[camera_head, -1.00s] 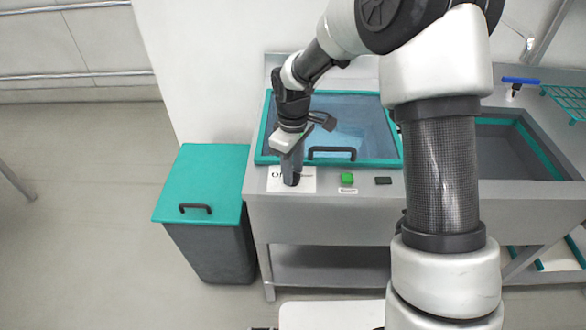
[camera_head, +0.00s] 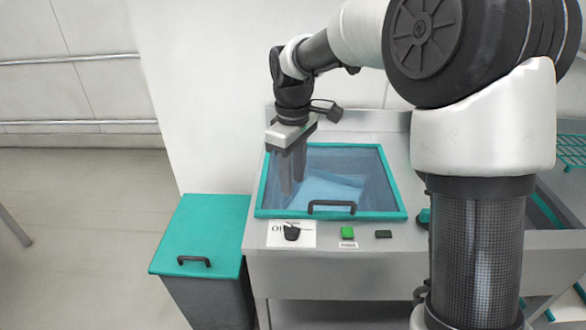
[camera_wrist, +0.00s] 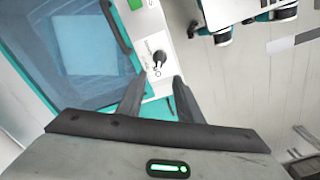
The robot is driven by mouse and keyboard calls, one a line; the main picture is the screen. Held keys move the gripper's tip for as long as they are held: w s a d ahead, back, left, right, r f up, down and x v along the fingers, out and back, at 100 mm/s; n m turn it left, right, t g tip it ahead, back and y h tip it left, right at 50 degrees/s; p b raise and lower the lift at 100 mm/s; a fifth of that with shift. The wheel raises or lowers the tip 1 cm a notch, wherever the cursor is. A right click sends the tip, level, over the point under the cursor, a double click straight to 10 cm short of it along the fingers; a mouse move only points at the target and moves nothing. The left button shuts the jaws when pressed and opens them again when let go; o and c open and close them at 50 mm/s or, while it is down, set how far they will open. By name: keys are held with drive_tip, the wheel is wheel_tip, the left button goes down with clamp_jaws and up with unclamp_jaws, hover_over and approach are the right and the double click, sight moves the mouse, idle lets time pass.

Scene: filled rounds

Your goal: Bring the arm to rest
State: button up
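My gripper (camera_head: 292,185) hangs fingers down in front of the glass lid, above the front panel, in the head view. In the wrist view my gripper (camera_wrist: 158,85) shows two dark fingers spread apart with nothing between them. The black knob (camera_head: 291,232) sits on a white label on the front panel, clear of the fingers. The knob (camera_wrist: 158,59) also shows beyond the fingertips in the wrist view. My arm is bent, with its elbow high at the right.
The teal-framed glass lid (camera_head: 377,214) is closed, with a dark handle (camera_head: 331,206). A green button (camera_head: 347,232) and a black switch (camera_head: 383,234) are beside the knob. A teal-lidded bin (camera_head: 205,230) stands left. A sink is partly hidden behind my arm. Open floor lies far left.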

drive_tip(key=shift+r, duration=0.85)
drive_tip(key=s+d+r+m+t+p, duration=0.3)
drive_tip(key=s+d+r+m, duration=0.3)
drive_tip(key=s+d+r, duration=0.45)
drive_tip(key=s+d+r+m+t+p, duration=0.1)
drive_tip(key=s+m, duration=0.2)
drive_tip(key=s, duration=0.3)
drive_tip(key=s+d+r+m+t+p, duration=0.1)
drive_tip(key=s+d+m, duration=0.1)
drive_tip(key=s, duration=0.4)
drive_tip(key=shift+s+d+r+m+t, duration=0.25)
drive_tip(key=shift+s+r+m+t, duration=0.05)
drive_tip(key=shift+s+m, duration=0.1)
drive_tip(key=shift+w, duration=0.1)
